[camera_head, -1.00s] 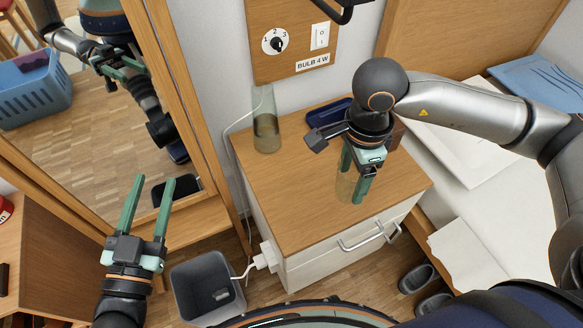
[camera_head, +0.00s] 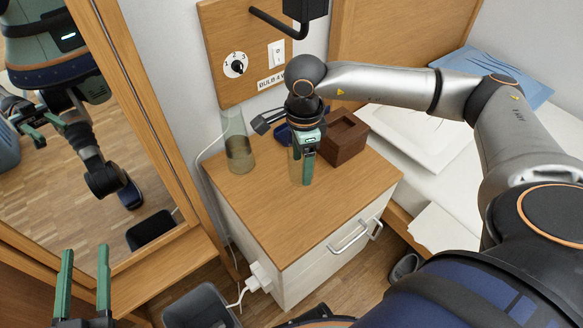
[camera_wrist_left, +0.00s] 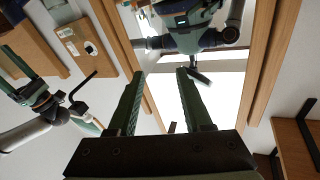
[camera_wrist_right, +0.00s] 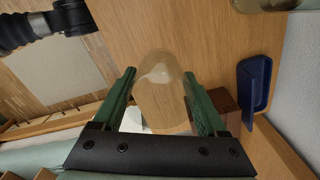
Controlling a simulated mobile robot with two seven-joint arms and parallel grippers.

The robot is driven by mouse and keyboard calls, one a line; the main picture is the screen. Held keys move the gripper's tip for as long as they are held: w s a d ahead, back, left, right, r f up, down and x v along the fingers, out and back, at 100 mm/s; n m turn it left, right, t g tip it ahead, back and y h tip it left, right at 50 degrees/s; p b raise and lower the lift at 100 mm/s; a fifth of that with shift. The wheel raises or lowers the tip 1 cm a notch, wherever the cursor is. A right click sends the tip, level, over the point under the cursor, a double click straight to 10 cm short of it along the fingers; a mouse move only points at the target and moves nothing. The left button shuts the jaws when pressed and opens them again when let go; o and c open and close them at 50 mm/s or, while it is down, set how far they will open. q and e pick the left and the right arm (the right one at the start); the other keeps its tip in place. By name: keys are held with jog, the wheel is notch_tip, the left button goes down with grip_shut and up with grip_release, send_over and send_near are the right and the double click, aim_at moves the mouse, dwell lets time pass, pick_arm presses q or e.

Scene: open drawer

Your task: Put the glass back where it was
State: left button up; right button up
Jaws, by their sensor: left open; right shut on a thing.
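The clear glass (camera_head: 294,168) is between the fingers of my right gripper (camera_head: 306,176), over the wooden top of the bedside cabinet (camera_head: 275,215). It also shows in the right wrist view (camera_wrist_right: 160,88), upright or nearly so, with a finger on each side. I cannot tell whether its base touches the top. My right gripper is shut on it. My left gripper (camera_head: 85,252) is open and empty at the lower left, in front of the mirror and away from the cabinet.
A tall carafe (camera_head: 238,152) with brownish contents stands left of the glass. A brown box (camera_head: 346,138) stands to the right, and a blue tray (camera_wrist_right: 256,84) lies behind. The cabinet's front part is clear. A grey bin (camera_head: 200,308) is on the floor.

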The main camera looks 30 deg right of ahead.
aim_at(294, 158)
jog(key=w+f, duration=0.2)
jog(key=w+d+f+b, duration=0.1)
jog(key=w+f, duration=0.1)
jog(key=w+d+f+b, duration=0.1)
jog(key=w+f, duration=0.1)
jog(key=shift+w+d+f, duration=0.1)
jog(key=shift+w, duration=0.05)
jog(key=shift+w+f, duration=0.2)
jog(key=shift+f, duration=0.05)
jog(key=f, duration=0.1)
jog(key=f+b, duration=0.1)
jog(key=f, duration=0.1)
jog(key=shift+w+d+f, duration=0.15)
jog(key=shift+w+f, duration=0.05)
pick_arm(q)
jog(key=s+r+m+t+h, duration=0.1)
jog(key=s+r+m+h, duration=0.1)
jog(key=r, duration=0.3)
jog(key=s+d+r+m+t+h, duration=0.1)
jog(key=s+r+m+h, duration=0.2)
jog(key=r+h, duration=0.1)
jog(key=s+r+m+t+h, duration=0.1)
jog(key=s+r+m+h, duration=0.1)
jog(key=r, duration=0.4)
jog(key=shift+s+d+r+m+t+h, duration=0.2)
jog(key=shift+d+r+m+t+h, duration=0.15)
jog(key=shift+h, duration=0.55)
jog(key=shift+a+f, duration=0.1)
jog(key=shift+f, duration=0.05)
